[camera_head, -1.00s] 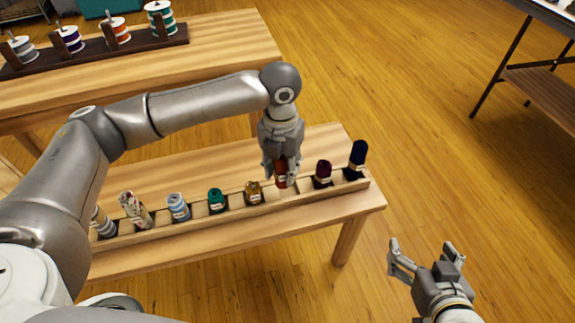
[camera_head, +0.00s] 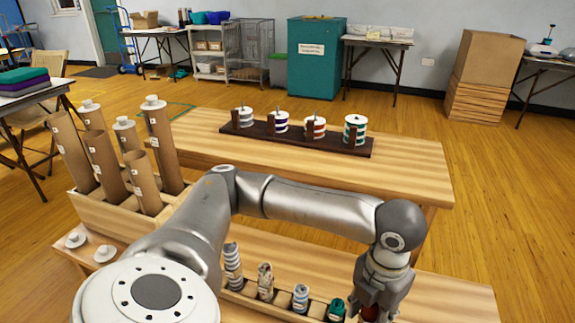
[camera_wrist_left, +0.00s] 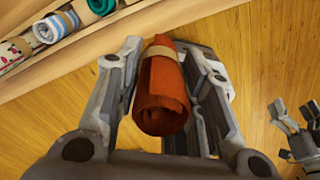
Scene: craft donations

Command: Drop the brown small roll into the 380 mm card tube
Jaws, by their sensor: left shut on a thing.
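My left gripper (camera_wrist_left: 165,90) is shut on a reddish-brown roll (camera_wrist_left: 163,92) with a tan band, held between its fingers. In the head view the same gripper (camera_head: 372,300) is low at the right, with the roll mostly hidden in it. Several brown card tubes stand leaning in a wooden rack at the left. A front one (camera_head: 146,185) looks uncapped, while a tall one (camera_head: 162,145) has a white cap. Their labels are too small to read, so I cannot tell which is 380 mm. My right gripper (camera_wrist_left: 297,115) appears open and empty in the left wrist view.
A long tray with banded rolls, including a teal one (camera_head: 336,308), lies before me. White caps (camera_head: 105,253) lie beside the tube rack (camera_head: 105,213). A dark spool stand (camera_head: 300,139) occupies the far bench (camera_head: 405,165); that bench's right end is clear.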

